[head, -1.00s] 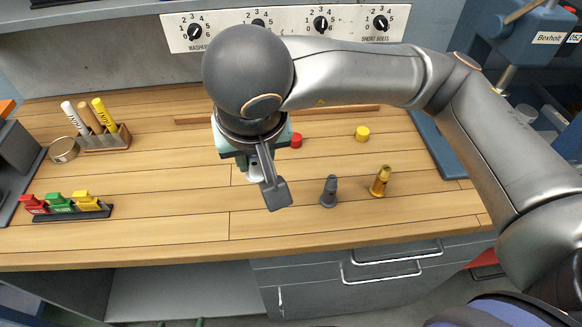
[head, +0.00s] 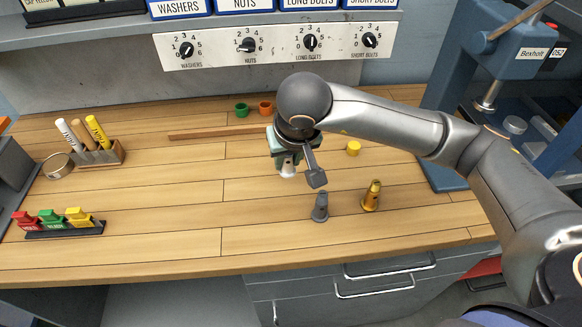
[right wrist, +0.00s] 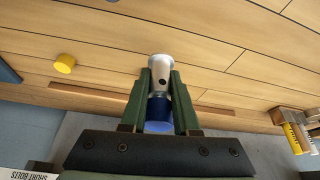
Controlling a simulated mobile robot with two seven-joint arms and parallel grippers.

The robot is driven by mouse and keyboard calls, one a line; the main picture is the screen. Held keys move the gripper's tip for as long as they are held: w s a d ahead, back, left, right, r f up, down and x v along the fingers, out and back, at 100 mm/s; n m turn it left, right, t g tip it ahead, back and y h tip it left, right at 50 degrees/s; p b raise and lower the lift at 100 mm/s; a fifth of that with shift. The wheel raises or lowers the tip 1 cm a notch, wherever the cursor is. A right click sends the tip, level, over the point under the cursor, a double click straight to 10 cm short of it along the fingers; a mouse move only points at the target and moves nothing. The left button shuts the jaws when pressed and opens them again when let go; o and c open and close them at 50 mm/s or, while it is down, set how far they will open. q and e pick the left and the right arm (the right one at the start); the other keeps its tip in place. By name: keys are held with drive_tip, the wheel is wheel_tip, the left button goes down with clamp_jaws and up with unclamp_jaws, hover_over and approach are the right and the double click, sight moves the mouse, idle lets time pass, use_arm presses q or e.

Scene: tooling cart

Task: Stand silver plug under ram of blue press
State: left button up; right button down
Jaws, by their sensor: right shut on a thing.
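The silver plug (right wrist: 160,64) is between the fingers of my right gripper (right wrist: 160,80), which is shut on it; a blue part shows behind its silver end. In the head view my right gripper (head: 287,158) is above the wooden bench, and the plug's silver end (head: 288,172) points down below it. The blue press (head: 519,48) stands at the right. Its metal ram (head: 490,96) hangs under the head, well to the right of my gripper, and its blue base (head: 444,176) is partly hidden by my arm. My left gripper is not in view.
A dark grey plug (head: 320,207) and a gold plug (head: 371,196) stand in front of my gripper. A yellow cap (head: 353,148) lies to its right, green (head: 241,109) and orange (head: 266,107) caps behind. A marker holder (head: 97,157) stands left.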

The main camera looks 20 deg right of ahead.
sight(291, 172)
drive_tip(key=shift+w+d+f, duration=0.3)
drive_tip(key=shift+f, duration=0.25)
drive_tip(key=shift+w+d+f+p, duration=0.1)
drive_tip(key=shift+f+p, duration=0.1)
drive_tip(key=shift+f, duration=0.7)
drive_tip(key=shift+w+d+f+p, duration=0.1)
drive_tip(key=shift+f+p, duration=0.1)
drive_tip(key=shift+f, duration=0.7)
drive_tip(key=shift+f, duration=0.15)
drive_tip(key=c, duration=0.7)
unclamp_jaws()
drive_tip(key=shift+o, duration=0.2)
